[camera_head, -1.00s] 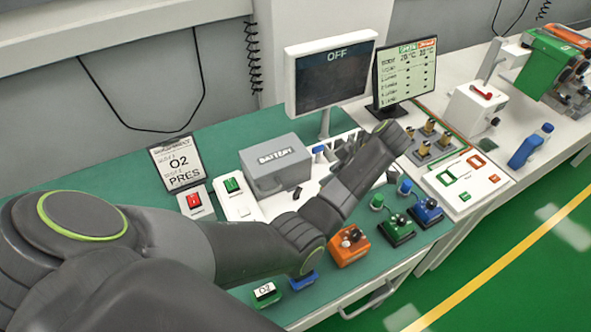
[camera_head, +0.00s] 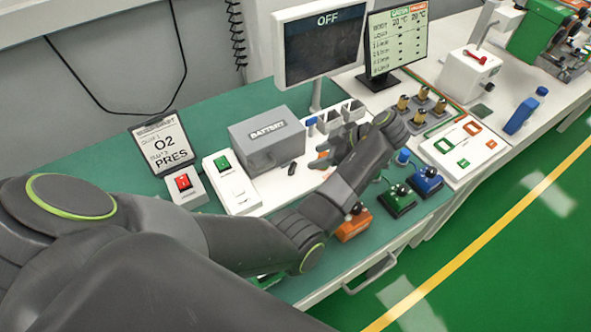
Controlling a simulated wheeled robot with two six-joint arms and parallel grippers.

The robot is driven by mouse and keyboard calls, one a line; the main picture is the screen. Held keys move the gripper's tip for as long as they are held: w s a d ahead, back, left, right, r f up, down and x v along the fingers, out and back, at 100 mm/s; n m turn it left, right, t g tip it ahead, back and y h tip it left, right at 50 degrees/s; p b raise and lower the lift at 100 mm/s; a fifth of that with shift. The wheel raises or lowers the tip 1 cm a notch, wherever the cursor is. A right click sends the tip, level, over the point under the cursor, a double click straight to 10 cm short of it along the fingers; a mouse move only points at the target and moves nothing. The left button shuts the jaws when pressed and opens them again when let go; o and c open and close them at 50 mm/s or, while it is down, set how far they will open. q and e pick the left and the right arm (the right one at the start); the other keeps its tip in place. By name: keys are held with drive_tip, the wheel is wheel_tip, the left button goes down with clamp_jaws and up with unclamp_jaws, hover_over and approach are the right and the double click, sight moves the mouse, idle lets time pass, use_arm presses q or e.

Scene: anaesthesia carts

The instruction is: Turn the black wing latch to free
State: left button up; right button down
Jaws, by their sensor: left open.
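A small black piece (camera_head: 292,168), which looks like the wing latch, stands on the white base plate just right of the grey battery box (camera_head: 268,140), marked BATTERY. It is too small to tell which way its wing is turned. My left gripper (camera_head: 327,154) is open to the right of the black piece, with a gap between them. Its fingers point left toward the battery box. My left forearm hides part of the white plate and the bench in front of it. My right gripper is not in view.
A dark monitor (camera_head: 320,48) reading OFF and a second screen (camera_head: 396,42) stand behind. The O2 PRES sign (camera_head: 162,146), red switch box (camera_head: 184,184) and green switch box (camera_head: 231,182) are left. Orange (camera_head: 353,226), green (camera_head: 396,202) and blue (camera_head: 426,181) units sit along the front edge.

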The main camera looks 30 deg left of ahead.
sight(292, 165)
use_arm(q)
drive_tip(key=b+x, duration=0.4)
drive_tip(key=x, duration=0.3)
drive_tip(key=shift+f, duration=0.25)
drive_tip(key=shift+s+a+f+p, duration=0.1)
drive_tip(key=shift+a+p, duration=0.3)
drive_tip(key=shift+p, duration=0.1)
drive_tip(key=shift+a+f, duration=0.45)
drive_tip(key=shift+s+f, duration=0.1)
drive_tip(key=shift+f, duration=0.05)
drive_tip(key=shift+c, duration=0.3)
